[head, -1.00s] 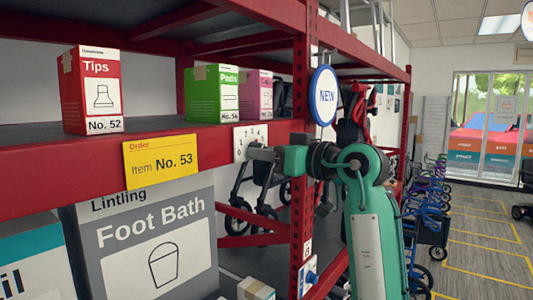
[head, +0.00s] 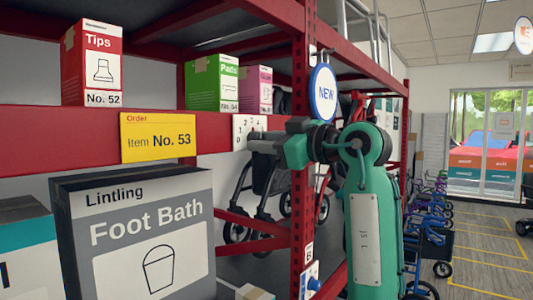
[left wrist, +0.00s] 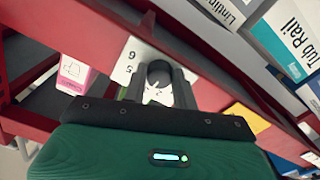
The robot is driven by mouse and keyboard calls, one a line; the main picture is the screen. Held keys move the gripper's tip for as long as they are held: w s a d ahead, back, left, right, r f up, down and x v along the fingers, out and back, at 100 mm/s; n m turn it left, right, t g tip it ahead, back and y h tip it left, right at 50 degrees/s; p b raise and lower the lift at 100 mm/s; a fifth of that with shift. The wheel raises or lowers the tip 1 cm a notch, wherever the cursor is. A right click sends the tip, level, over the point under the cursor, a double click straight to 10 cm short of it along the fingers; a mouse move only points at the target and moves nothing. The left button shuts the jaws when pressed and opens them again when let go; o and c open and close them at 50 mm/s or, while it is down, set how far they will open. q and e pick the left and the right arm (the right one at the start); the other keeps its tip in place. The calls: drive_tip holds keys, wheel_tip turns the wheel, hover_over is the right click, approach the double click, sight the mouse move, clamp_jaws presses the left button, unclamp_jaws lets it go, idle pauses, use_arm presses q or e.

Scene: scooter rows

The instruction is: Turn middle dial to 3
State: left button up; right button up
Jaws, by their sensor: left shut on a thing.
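A white dial plate (head: 241,125) with black numbers is fixed to the red shelf beam. In the left wrist view the plate (left wrist: 127,62) shows a 6 and a 5 near a dark round knob (left wrist: 158,70). My left gripper (head: 256,140) reaches the plate from the right. In the left wrist view its fingers (left wrist: 157,90) are shut on the knob, one on each side. They hide part of the knob and plate, and I cannot tell which number the knob points to. My right gripper is not in view.
A yellow order card for No. 53 (head: 158,136) is on the beam left of the dial. Tips (head: 92,62), green (head: 212,83) and pink (head: 256,90) boxes stand above. A Foot Bath box (head: 140,235) stands below. A blue knob (head: 313,283) is on the red post.

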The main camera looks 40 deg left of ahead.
use_arm(q)
drive_tip(key=shift+n, duration=0.3)
drive_tip(key=o, duration=1)
drive_tip(key=shift+c, duration=0.2)
drive_tip(key=w+d+b, duration=0.1)
drive_tip(key=d+b, duration=0.4)
drive_tip(key=d, duration=0.8)
drive_tip(key=shift+w+d, duration=0.3)
drive_tip(key=shift+d, duration=0.1)
